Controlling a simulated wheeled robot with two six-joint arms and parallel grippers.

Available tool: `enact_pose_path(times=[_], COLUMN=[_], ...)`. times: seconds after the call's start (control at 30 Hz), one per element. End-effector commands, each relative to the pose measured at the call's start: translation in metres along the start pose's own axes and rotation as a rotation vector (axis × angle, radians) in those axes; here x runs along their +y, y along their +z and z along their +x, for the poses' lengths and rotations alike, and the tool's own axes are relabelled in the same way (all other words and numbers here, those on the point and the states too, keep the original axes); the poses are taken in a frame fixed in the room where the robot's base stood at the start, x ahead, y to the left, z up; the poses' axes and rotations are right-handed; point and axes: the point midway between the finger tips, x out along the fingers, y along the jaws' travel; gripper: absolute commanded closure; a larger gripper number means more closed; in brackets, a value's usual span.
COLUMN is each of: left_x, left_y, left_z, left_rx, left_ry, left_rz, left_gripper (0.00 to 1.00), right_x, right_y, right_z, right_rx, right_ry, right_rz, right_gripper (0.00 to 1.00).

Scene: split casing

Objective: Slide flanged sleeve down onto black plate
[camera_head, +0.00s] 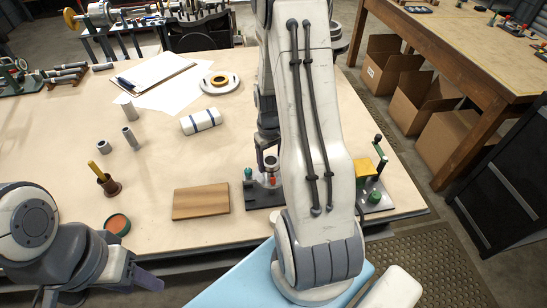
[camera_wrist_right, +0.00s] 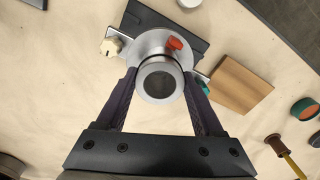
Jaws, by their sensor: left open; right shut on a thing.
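In the right wrist view, the flanged sleeve (camera_wrist_right: 160,80) is a grey metal tube seen end-on, between the two fingers of my right gripper (camera_wrist_right: 160,88), which is shut on it. A wide, round grey metal disc (camera_wrist_right: 148,42) shows behind the tube; I cannot tell whether it is the sleeve's flange or a part below. The black plate (camera_wrist_right: 186,24) lies beyond it, partly covered. In the head view, the black plate (camera_head: 262,199) lies near the table's front edge, partly hidden by my right arm. My left gripper (camera_head: 148,282) is open and empty at the lower left.
A wooden block (camera_head: 201,201) lies left of the plate. A red part (camera_wrist_right: 174,43) sits beside the tube. A green knob (camera_head: 247,172) stands at the plate's left. A white roll (camera_head: 201,121) and small grey cylinders (camera_head: 130,138) lie further back. Bare tabletop lies between them.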

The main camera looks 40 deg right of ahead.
Motion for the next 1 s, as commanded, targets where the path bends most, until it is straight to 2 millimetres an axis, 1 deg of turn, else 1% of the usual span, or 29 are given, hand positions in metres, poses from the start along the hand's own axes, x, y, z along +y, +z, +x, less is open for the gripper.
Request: enact_pose_path(times=[0.4, 0.73, 1.0], left_x=[0.0000, -0.0003, -0.0003], left_y=[0.0000, 0.0002, 0.0002], left_z=[0.0001, 0.0040, 0.0039], left_rx=[0.000, 0.000, 0.000], left_ry=[0.000, 0.000, 0.000], left_rz=[0.000, 0.000, 0.000], left_gripper=[0.50, 0.50, 0.50], right_x=[0.0004, 0.0008, 0.0008], right_y=[-0.0012, -0.0005, -0.0006], right_z=[-0.0010, 0.0058, 0.0062], right_rx=[0.003, 0.002, 0.002], right_ry=[0.001, 0.001, 0.001], right_rz=[0.000, 0.001, 0.001], right_gripper=[1.00, 1.00, 1.00])
